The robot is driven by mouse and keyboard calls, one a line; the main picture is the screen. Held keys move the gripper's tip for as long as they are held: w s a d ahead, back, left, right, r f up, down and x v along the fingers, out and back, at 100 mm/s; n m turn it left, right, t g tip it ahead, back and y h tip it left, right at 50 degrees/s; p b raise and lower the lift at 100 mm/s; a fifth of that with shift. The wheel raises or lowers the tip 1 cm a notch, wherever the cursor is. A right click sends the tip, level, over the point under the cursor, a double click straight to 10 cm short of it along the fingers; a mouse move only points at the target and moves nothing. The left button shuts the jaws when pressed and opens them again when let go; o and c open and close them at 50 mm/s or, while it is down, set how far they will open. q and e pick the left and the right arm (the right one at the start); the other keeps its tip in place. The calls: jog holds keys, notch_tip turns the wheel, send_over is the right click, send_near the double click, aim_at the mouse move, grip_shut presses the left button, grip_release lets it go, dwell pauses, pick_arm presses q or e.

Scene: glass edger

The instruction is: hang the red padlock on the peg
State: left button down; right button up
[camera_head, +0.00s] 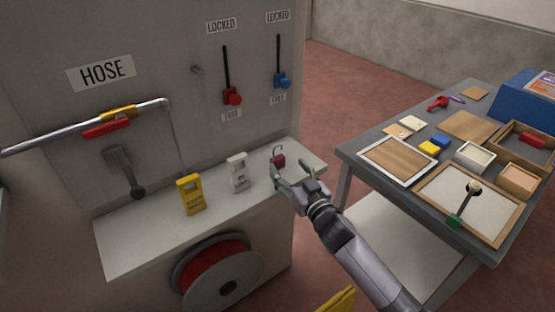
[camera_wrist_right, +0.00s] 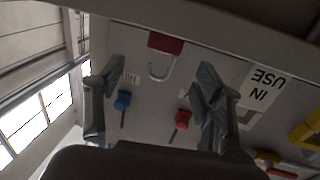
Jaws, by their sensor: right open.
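The red padlock (camera_head: 278,160) stands on the ledge of the grey cabinet, its open-looking metal shackle upward. In the wrist view the padlock (camera_wrist_right: 165,43) appears upside down, between the lines of my two fingers and beyond their tips. My right gripper (camera_head: 291,172) is open and empty, just in front of the padlock; whether a finger touches it I cannot tell. A small grey peg (camera_head: 197,70) sticks out of the cabinet panel, up and left of the padlock. My left gripper is not in view.
A white tag block (camera_head: 238,173) and a yellow one (camera_head: 190,194) stand left on the ledge. Red (camera_head: 232,96) and blue (camera_head: 282,80) levers hang above. A hose pipe (camera_head: 80,127) crosses at left. A cluttered table (camera_head: 350,155) stands right.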

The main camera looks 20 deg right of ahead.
jog(key=shift+w+a, duration=0.15)
jog(key=shift+w, duration=0.4)
jog(key=w, duration=0.2)
jog(key=w+a+p, duration=0.1)
jog(key=w, duration=0.1)
jog(key=shift+w+f, duration=0.1)
jog(key=shift+f, duration=0.1)
jog(key=shift+c, duration=0.4)
jog(key=c, duration=1.3)
jog(key=shift+r, duration=0.15)
notch_tip(320, 180, up, 20)
jog(key=shift+f, duration=0.1)
